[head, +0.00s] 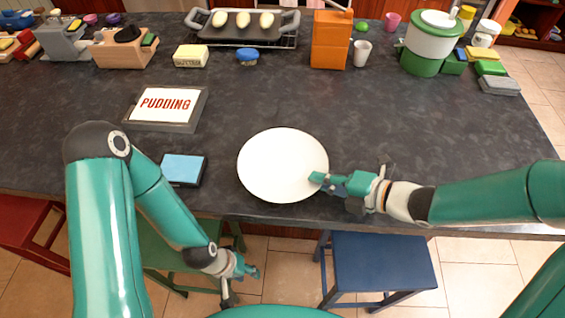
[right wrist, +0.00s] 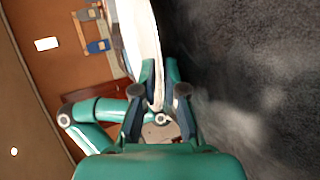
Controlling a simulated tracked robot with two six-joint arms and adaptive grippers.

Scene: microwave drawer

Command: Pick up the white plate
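The white plate (head: 283,165) is over the front middle of the dark counter. My right gripper (head: 322,181) is at its right rim. In the right wrist view the plate (right wrist: 146,40) shows nearly edge-on, its rim between the two fingertips (right wrist: 161,75) of my right gripper, one finger on each face. The fingers look shut on the rim, and one finger lies between plate and counter. My left gripper (head: 244,283) is open and empty, low in front of the counter's edge.
A blue box (head: 183,169) and a pudding box (head: 165,107) lie left of the plate. A butter box (head: 191,56), orange block (head: 330,40), cup (head: 362,52) and green-white pot (head: 430,45) stand farther back. Green (head: 170,255) and blue (head: 383,262) stools stand in front. The counter's middle is clear.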

